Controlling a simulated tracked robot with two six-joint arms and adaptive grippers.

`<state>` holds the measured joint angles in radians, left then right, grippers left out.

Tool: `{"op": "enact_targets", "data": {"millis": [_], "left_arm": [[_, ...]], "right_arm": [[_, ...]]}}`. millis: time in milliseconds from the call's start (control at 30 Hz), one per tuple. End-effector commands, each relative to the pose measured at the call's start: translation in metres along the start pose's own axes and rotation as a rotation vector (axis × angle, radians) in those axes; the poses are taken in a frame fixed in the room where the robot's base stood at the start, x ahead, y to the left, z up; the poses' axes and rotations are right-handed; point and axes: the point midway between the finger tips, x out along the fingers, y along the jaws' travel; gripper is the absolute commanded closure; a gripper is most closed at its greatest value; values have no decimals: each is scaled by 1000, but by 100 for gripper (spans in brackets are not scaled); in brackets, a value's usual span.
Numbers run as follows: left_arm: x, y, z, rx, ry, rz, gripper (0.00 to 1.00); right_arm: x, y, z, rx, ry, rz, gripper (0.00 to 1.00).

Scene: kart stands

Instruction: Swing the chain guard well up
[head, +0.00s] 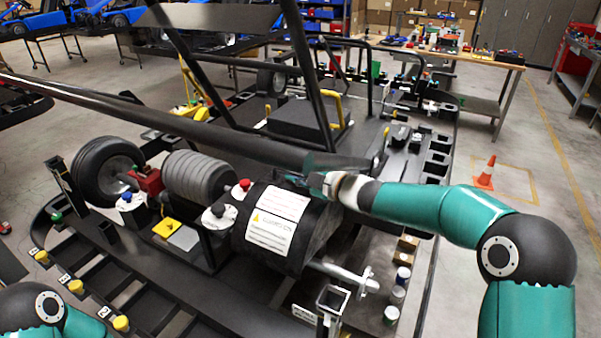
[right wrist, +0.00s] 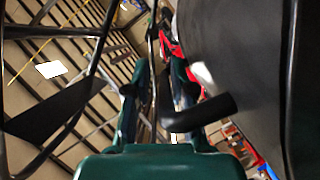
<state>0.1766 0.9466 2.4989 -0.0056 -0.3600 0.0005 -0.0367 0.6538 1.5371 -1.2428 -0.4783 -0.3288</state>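The chain guard (head: 315,235) is a dark rounded cover with white warning labels, in the lower middle of the head view. A large dark curved surface, which looks like the guard, fills the right side of the right wrist view (right wrist: 245,60). My right gripper (head: 305,174) is at the guard's upper edge, reaching in from the right. In the right wrist view its fingers (right wrist: 160,80) stand apart, with a gap between them. A short black bar (right wrist: 205,113) lies close to the right finger; whether they touch is unclear. My left gripper is out of view.
A grooved black roller (head: 200,175) and a wheel (head: 105,170) lie left of the guard. Dark frame tubes (head: 305,70) cross above and behind my right gripper. A metal peg (head: 345,277) sticks out below the guard. An orange cone (head: 486,172) stands on the floor.

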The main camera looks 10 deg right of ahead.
Motion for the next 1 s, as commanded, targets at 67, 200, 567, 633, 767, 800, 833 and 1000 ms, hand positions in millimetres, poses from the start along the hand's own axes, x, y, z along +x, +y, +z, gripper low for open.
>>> {"op": "enact_targets", "data": {"millis": [67,200,567,633,767,800,833,1000], "left_arm": [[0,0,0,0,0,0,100],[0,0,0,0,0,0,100],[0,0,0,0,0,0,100],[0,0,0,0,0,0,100],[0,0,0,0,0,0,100],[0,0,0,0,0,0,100],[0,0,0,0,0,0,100],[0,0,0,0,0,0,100]], "right_arm": [[-3,1,1,0,-1,1,77],[-16,1,1,1,-3,2,77],[-86,1,2,0,-4,3,77],[-97,1,2,0,-3,3,77],[-112,0,1,0,-2,2,77],[-115,0,1,-1,-2,2,77],[-117,0,1,-1,-1,2,77],[-120,-1,1,0,0,1,77]]}}
